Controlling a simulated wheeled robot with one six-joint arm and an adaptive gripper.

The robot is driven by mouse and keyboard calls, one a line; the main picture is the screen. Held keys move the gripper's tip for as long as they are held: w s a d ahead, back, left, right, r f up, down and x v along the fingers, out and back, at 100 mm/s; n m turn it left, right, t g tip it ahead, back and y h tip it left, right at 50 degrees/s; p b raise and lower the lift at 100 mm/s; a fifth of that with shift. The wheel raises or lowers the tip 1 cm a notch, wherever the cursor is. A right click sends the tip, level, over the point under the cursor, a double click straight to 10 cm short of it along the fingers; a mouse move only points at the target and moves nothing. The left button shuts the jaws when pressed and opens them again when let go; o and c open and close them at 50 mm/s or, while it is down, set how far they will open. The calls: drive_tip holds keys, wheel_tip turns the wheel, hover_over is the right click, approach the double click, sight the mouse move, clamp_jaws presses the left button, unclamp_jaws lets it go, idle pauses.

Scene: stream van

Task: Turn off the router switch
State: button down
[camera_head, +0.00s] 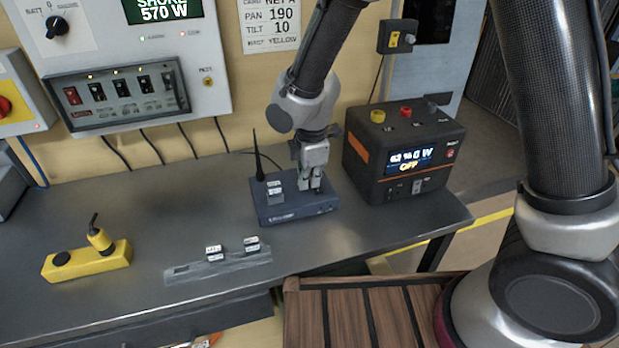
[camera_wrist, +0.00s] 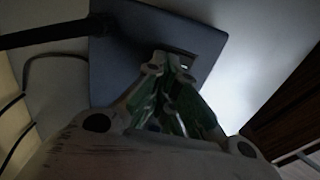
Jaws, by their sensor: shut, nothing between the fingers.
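The router (camera_head: 283,213) is a dark blue-grey box with a black antenna (camera_head: 256,155), standing on the grey bench. A small pale block with dark lettering (camera_head: 275,187) sits on its top left. My gripper (camera_head: 315,188) is shut and empty, pointing down over the router's right part. In the wrist view the fingertips (camera_wrist: 168,62) lie over the router's top (camera_wrist: 165,25). Beside them is a dark slot with a pale mark (camera_wrist: 184,66), perhaps the switch. The fingers partly hide it. I cannot tell its position or whether the fingertips touch it.
A black power station (camera_head: 365,180) reading OFF stands close right of the router. A grey strip with two labelled blocks (camera_head: 218,265) and a yellow box with a joystick (camera_head: 90,263) lie at the front left. A switch panel (camera_head: 118,92) is on the wall behind.

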drive_tip(key=shift+s+f, duration=0.1)
drive_tip(key=shift+s, duration=0.05)
drive_tip(key=shift+s+d, duration=0.2)
drive_tip(key=shift+s, duration=0.4)
drive_tip(key=shift+r, duration=0.3)
drive_tip(key=shift+r, duration=0.3)
wheel_tip(320, 180, up, 13)
drive_tip(key=s, duration=0.1)
drive_tip(key=shift+s+d, duration=0.25)
drive_tip(key=shift+s, duration=0.05)
drive_tip(key=w+f, duration=0.1)
drive_tip(key=f, duration=0.3)
drive_tip(key=w+f, duration=0.1)
drive_tip(key=f, duration=0.4)
drive_tip(key=a+f, duration=0.1)
drive_tip(key=f, duration=0.3)
drive_tip(key=shift+w+f, duration=0.3)
drive_tip(key=shift+w, duration=0.1)
